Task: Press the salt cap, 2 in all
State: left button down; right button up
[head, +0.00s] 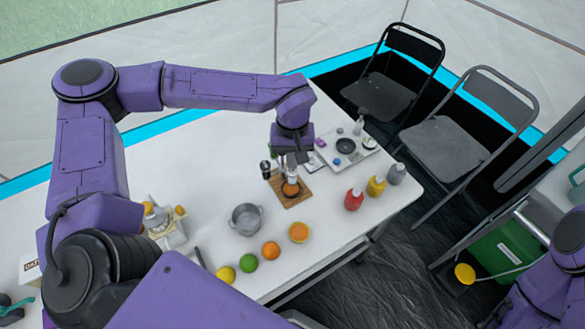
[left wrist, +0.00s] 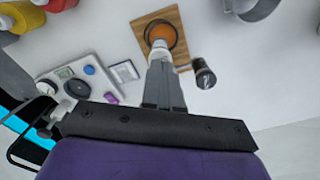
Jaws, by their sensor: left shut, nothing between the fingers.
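A small white shaker, which looks like the salt, shows in the head view (head: 292,177) directly below my left gripper (head: 291,160). In the left wrist view its pale round cap (left wrist: 160,45) is right at the tips of my left gripper (left wrist: 160,62). The fingers are shut with nothing between them. I cannot tell whether the tips touch the cap. The shaker overlaps a dark bowl with orange contents (head: 291,189) on a wooden board (head: 297,201). Its base is hidden. My right gripper is out of view; only part of my right arm shows at lower right.
A dark-topped jar (head: 265,168) stands left of the board. A grey pot (head: 245,219), oranges (head: 271,250), a lime (head: 248,263) and a lemon (head: 226,274) lie nearer. Red (head: 354,199) and yellow (head: 376,186) bottles stand right. A white cooker (head: 345,158) is behind.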

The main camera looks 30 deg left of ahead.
pick_arm(q)
jog(key=shift+f, duration=0.1)
jog(key=shift+f, duration=0.5)
